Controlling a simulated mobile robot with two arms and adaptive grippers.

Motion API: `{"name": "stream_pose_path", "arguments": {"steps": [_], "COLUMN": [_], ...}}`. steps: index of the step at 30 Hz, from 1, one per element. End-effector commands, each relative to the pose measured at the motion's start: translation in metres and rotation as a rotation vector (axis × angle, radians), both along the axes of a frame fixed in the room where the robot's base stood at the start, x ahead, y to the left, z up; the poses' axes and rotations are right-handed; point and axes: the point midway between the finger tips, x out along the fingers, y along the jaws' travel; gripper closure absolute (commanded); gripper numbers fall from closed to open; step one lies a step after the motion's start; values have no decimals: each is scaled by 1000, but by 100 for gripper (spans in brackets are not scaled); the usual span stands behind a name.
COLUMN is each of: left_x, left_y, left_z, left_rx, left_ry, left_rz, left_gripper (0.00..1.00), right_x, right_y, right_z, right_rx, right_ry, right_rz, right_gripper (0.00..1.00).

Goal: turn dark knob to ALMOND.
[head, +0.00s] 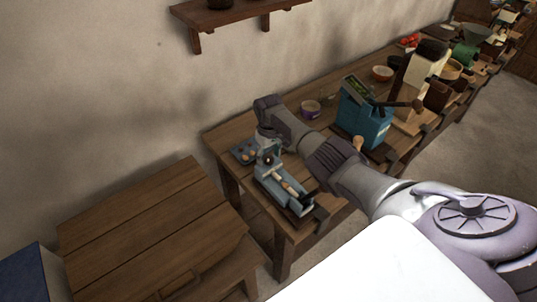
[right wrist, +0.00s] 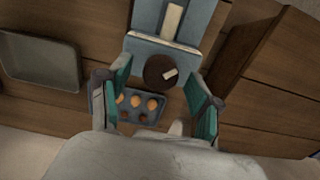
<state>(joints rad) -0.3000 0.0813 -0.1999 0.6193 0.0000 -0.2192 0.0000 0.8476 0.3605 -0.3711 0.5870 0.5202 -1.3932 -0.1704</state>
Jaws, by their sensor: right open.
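The dark round knob (right wrist: 158,72) shows in the right wrist view, with a short cream mark on its lower right part. It sits at the near end of a blue-grey device (right wrist: 150,48), which also shows at the table's left end in the head view (head: 270,184). My right gripper (right wrist: 160,78) is open, its two teal-lined fingers on either side of the knob, with a gap visible at each side. No ALMOND label is readable. My left gripper is not in view.
A small muffin-style tray (right wrist: 128,108) with several round pieces lies beside the device. A grey shallow tray (right wrist: 40,62) is at the left in the right wrist view. A teal box machine (head: 362,118) and a purple cup (head: 310,107) stand farther along the table.

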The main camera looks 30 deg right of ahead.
Motion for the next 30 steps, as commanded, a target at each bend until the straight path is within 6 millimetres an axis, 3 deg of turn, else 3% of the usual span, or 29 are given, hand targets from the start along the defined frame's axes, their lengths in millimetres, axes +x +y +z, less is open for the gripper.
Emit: {"name": "stream_pose_path", "arguments": {"steps": [8, 15, 21, 30], "left_x": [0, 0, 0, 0], "left_y": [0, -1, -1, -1], "left_z": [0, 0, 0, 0], "left_rx": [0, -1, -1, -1], "left_ry": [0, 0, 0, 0], "left_rz": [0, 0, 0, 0], "left_gripper": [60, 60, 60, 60], "right_x": [0, 1, 0, 0], "right_y": [-1, 0, -1, 0], "right_z": [22, 76, 108, 121], "right_rx": [-1, -1, -1, 0], "right_ry": [-4, -6, -2, 0], "right_rz": [0, 1, -1, -1], "right_gripper": [36, 36, 36, 36]}}
